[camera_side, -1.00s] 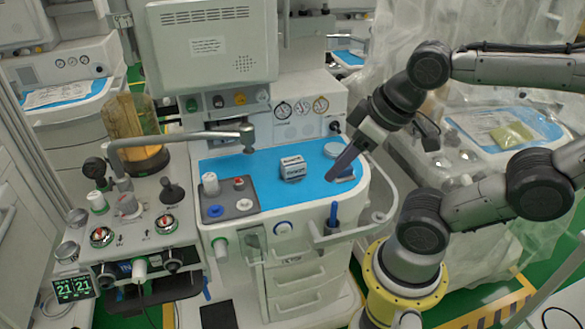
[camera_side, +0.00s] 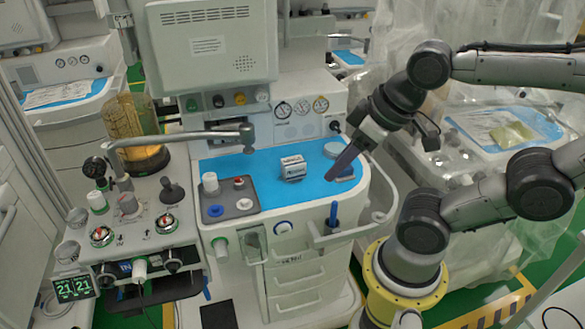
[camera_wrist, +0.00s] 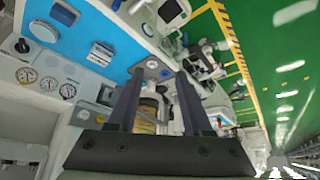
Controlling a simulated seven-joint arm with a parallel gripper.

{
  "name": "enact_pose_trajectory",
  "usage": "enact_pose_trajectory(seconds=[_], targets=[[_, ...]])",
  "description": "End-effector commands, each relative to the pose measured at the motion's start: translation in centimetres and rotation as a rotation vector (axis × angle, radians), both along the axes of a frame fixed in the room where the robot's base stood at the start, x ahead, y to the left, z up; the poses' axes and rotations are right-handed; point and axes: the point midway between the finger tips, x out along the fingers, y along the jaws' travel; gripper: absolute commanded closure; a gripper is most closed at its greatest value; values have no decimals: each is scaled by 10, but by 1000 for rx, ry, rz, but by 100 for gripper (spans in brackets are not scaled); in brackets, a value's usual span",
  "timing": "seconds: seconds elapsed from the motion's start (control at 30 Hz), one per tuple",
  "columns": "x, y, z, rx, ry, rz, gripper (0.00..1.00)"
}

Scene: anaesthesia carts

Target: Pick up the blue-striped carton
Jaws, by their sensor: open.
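The blue-striped carton (camera_side: 293,168) is a small white box with dark bands and print. It stands on the blue mat (camera_side: 262,166) of the cart top. In the wrist view my gripper (camera_wrist: 158,72) is open, with nothing between the fingertips.
A round pale tin (camera_side: 332,150) and a small blue item (camera_side: 345,175), partly hidden by my fingers, lie right of the carton. A grey tray (camera_side: 230,205) with knobs is at left. A metal arm (camera_side: 185,136) reaches over the mat's back left. Bare mat surrounds the carton.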

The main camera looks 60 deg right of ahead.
Motion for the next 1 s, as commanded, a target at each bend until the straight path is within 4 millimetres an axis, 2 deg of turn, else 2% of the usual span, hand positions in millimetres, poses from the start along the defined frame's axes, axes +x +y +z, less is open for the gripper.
enact_pose_trajectory(seconds=[0.13, 0.17, 0.4, 0.43, 0.7, 0.77, 0.87, 1.0], targets=[[0, 0, 0, 0, 0, 0, 50], [0, 0, 0, 0, 0, 0, 46], [0, 0, 0, 0, 0, 0, 3], [0, 0, 0, 0, 0, 0, 0], [-1, 0, 0, 7, 5, -13, 0], [1, 0, 7, 17, -3, -31, 0], [14, -1, 25, 33, -10, -63, 0], [51, -12, 46, 56, 39, -163, 0]])
